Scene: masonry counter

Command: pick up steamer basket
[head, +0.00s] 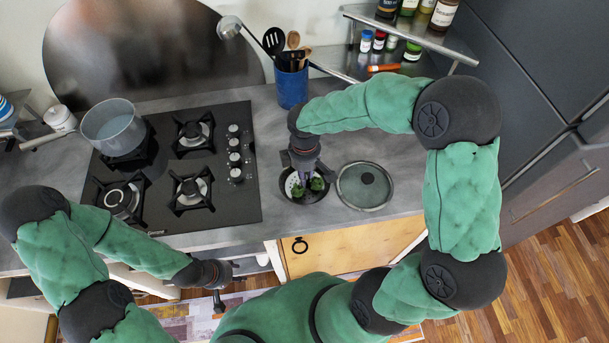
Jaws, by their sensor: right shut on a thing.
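The steamer basket (291,185) is a light perforated insert with green pieces, likely broccoli, in it. It shows at the front of the counter, inside or just over a dark round pot (284,196); I cannot tell whether it is raised. My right gripper (304,178) points down into it from above and is shut on it, hiding part of its middle. My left gripper (219,303) hangs low in front of the counter, away from the basket; its fingers are too small to read.
A glass lid (350,187) lies right of the pot. The black gas hob (240,200) with a grey saucepan (113,124) is to the left. A blue utensil holder (291,88) stands behind, and a shelf (425,38) with jars is at the back right.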

